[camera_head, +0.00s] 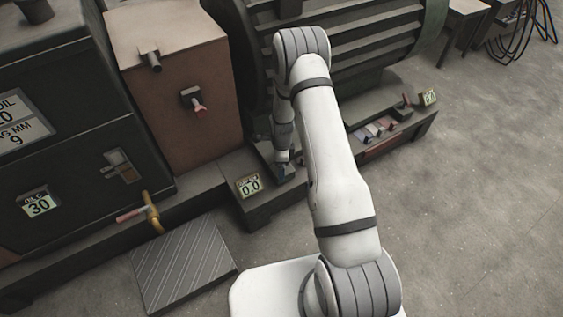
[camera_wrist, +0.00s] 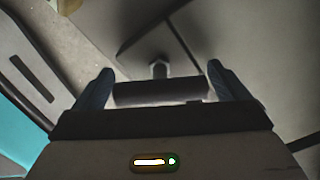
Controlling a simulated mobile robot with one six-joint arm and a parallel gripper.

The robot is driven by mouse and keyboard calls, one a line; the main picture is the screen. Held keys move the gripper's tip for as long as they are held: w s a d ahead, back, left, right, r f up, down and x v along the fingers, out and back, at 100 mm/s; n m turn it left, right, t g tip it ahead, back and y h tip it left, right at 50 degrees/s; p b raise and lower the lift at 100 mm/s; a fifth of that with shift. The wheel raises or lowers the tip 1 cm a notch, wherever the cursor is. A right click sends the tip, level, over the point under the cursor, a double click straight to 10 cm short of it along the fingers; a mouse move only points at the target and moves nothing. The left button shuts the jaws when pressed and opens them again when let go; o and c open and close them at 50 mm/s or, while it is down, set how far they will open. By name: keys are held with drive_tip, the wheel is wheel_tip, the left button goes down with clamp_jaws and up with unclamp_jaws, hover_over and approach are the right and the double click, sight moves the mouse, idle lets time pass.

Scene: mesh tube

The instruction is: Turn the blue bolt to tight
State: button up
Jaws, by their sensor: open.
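My gripper (camera_head: 283,168) is low beside the machine base, just right of a display reading 0.0 (camera_head: 250,186). In the wrist view my gripper (camera_wrist: 160,88) is open, with its two dark fingers apart. A small grey-looking bolt-like post (camera_wrist: 160,68) stands between and beyond the fingertips, apart from both. A dark bar crosses between the fingers in front of it. No clearly blue bolt shows in either view; my gripper and arm cover that spot in the head view.
A second display (camera_head: 429,97) and several small coloured blocks (camera_head: 374,130) sit on the base to the right. A red-handled lever (camera_head: 197,105) is on the brown cabinet (camera_head: 180,75). A yellow valve (camera_head: 152,212) sticks out at the lower left.

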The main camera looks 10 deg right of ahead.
drive_tip(key=shift+r, duration=0.15)
wheel_tip(320, 180, up, 8)
drive_tip(key=p, duration=0.2)
drive_tip(key=shift+f+p, duration=0.25)
drive_tip(key=shift+p, duration=0.15)
drive_tip(key=shift+r, duration=0.3)
drive_tip(key=s+r+n+p, duration=0.3)
drive_tip(key=r+p, duration=0.2)
drive_tip(key=r, duration=0.8)
drive_tip(key=s+r+n+t+p, duration=0.1)
drive_tip(key=s+r+n+p, duration=0.3)
drive_tip(key=r, duration=0.9)
drive_tip(key=s+r+n+p, duration=0.15)
drive_tip(key=r+p, duration=0.35)
drive_tip(key=r, duration=0.8)
drive_tip(key=s+r+n+p, duration=0.6)
drive_tip(key=s+r, duration=0.4)
drive_tip(key=r, duration=0.3)
drive_tip(key=s+r+n+t+p, duration=0.1)
drive_tip(key=s+r+n+p, duration=0.5)
drive_tip(key=r, duration=0.7)
drive_tip(key=s+p, duration=0.2)
drive_tip(key=s, duration=0.1)
drive_tip(key=shift+s+r+t, duration=0.15)
drive_tip(key=shift+s+t, duration=0.15)
drive_tip(key=shift+s, duration=0.1)
